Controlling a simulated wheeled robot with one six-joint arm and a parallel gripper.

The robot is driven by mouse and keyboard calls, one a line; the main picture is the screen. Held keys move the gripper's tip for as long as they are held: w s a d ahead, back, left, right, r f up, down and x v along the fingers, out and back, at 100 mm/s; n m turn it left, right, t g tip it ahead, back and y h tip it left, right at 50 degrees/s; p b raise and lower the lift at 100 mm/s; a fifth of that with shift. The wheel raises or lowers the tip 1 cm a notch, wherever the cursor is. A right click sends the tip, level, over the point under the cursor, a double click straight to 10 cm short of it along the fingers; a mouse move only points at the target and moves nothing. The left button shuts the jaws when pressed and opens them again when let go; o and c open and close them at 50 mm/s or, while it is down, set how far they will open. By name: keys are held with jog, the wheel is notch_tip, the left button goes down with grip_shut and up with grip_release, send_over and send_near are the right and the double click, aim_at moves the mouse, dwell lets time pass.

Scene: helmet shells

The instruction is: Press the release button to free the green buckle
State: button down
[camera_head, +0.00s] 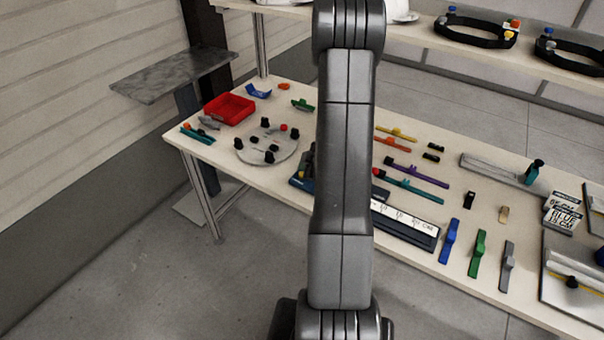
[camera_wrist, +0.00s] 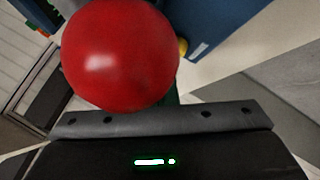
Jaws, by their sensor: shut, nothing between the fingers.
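A glossy red round button (camera_wrist: 120,55) fills the upper left of the wrist view, very close to the camera. My gripper (camera_wrist: 163,119) shows below it as a dark bar; it is shut and empty. The button overlaps the bar's upper edge in the picture; I cannot tell whether they touch. A sliver of green (camera_wrist: 172,97) shows behind the button, perhaps the green buckle, mostly hidden. A blue body (camera_wrist: 210,25) stands behind. In the head view, my arm hides my gripper and most of the dark blue fixture (camera_head: 300,182); a red spot (camera_head: 378,172) shows just right of the arm.
The table holds a red tray (camera_head: 230,108), a round grey plate (camera_head: 267,146) with black knobs, and a long labelled strip (camera_head: 405,222). Blue, green and grey clips (camera_head: 479,248) lie at the right front. A shelf (camera_head: 440,42) with black rings runs behind.

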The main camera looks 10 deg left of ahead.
jog(key=shift+f, duration=0.15)
jog(key=shift+f+b, duration=0.3)
jog(key=shift+b, duration=0.1)
jog(key=shift+f+b, duration=0.45)
dwell(0.6)
jog(key=shift+r, duration=0.1)
jog(key=shift+r+p, duration=0.8)
notch_tip(320, 180, up, 5)
jog(key=p, duration=0.4)
jog(key=shift+d, duration=0.15)
dwell(0.8)
